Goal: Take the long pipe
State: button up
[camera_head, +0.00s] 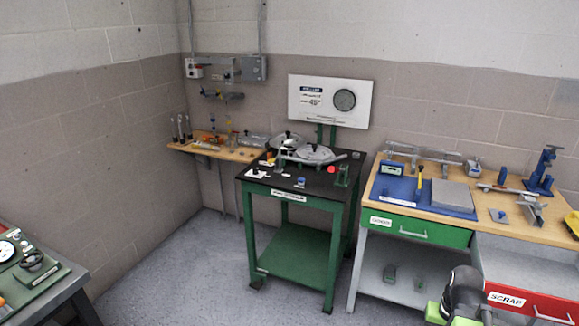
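A long grey pipe-like bar (425,154) lies across the back of the wooden workbench at the right, raised on small supports. A shorter grey rod (318,160) lies level on the black top of the green cart, near a green stand (342,175). I cannot tell for sure which is the long pipe. A black and green part (466,292) at the lower right edge looks like my arm's end.
The workbench (545,230) holds a blue mat (402,193), a blue stand (541,172) and loose metal parts. The green cart (290,262) stands left of it, with a wooden shelf (228,151) behind. A grey bench (72,285) fills the lower left. Floor (190,275) between is clear.

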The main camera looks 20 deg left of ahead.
aim_at(288, 157)
jog(key=u, duration=0.35)
jog(key=i, duration=1)
jog(key=u, duration=1.05)
jog(key=i, duration=1.8)
jog(key=u, duration=0.5)
